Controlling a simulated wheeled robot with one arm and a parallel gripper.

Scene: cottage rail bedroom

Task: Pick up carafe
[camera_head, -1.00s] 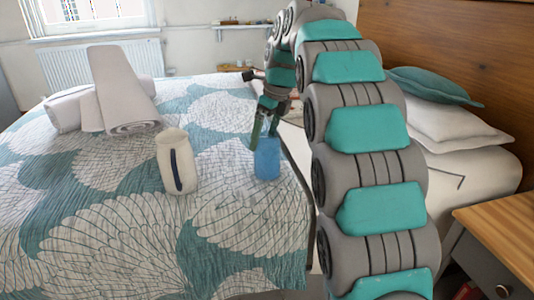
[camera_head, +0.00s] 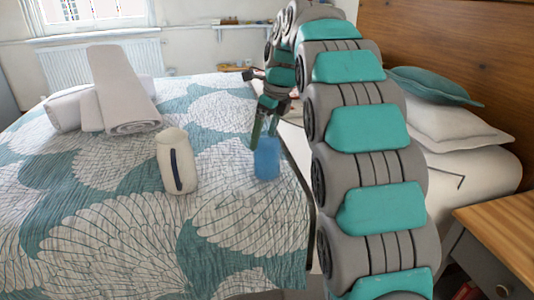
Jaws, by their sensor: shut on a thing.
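A translucent blue vessel, which I take for the carafe (camera_head: 267,164), is upright at the bed's right side. My gripper (camera_head: 264,138) comes down from above and is shut on its upper part. The fingers cover some of its rim. I cannot tell whether its base touches the bedspread. A cream jug (camera_head: 172,168) with a dark blue handle stands upright on the bed to the left, apart from my gripper.
The patterned bedspread (camera_head: 110,240) is clear in front. Rolled white towels (camera_head: 120,85) lie at the back left. Pillows (camera_head: 445,115) and a wooden nightstand (camera_head: 500,225) are on the right. My arm hides part of the bed's right side.

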